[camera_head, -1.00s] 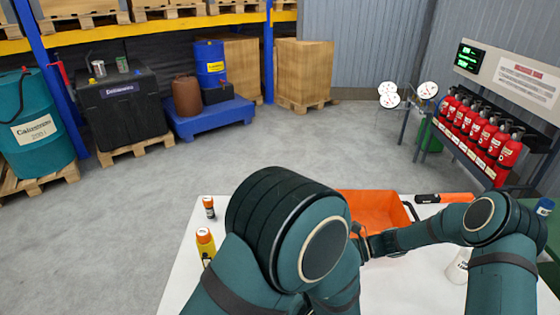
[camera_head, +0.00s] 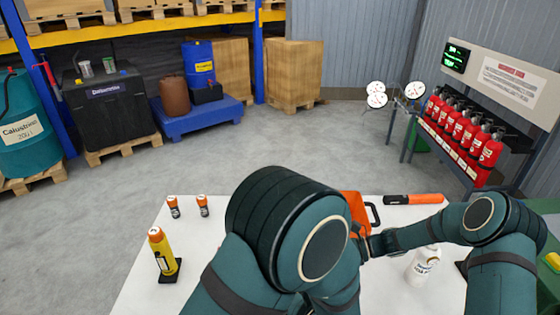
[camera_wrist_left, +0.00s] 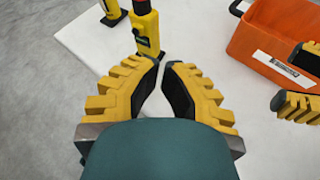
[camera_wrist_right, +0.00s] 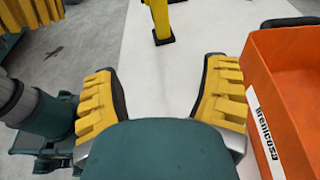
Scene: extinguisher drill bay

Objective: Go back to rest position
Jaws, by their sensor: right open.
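My left arm fills the middle of the head view and hides its own gripper. In the left wrist view my left gripper (camera_wrist_left: 163,66) has its fingertips close together, with a narrow gap and nothing seen between them. A yellow canister on a black base (camera_wrist_left: 145,28) stands just beyond the tips. My right gripper (camera_wrist_right: 160,66) is wide open and empty over the white table (camera_wrist_right: 160,95) in the right wrist view, beside the orange crate (camera_wrist_right: 288,80). In the head view the right arm reaches in from the right, its end partly hidden behind my left arm.
The table holds a yellow canister (camera_head: 162,255), two small orange-topped cylinders (camera_head: 173,207) (camera_head: 203,206), an orange-and-black torch-like cylinder (camera_head: 413,199) and a white bottle (camera_head: 422,263). A rack of red extinguishers (camera_head: 465,130) stands at right. Open floor (camera_head: 270,140) lies beyond the table.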

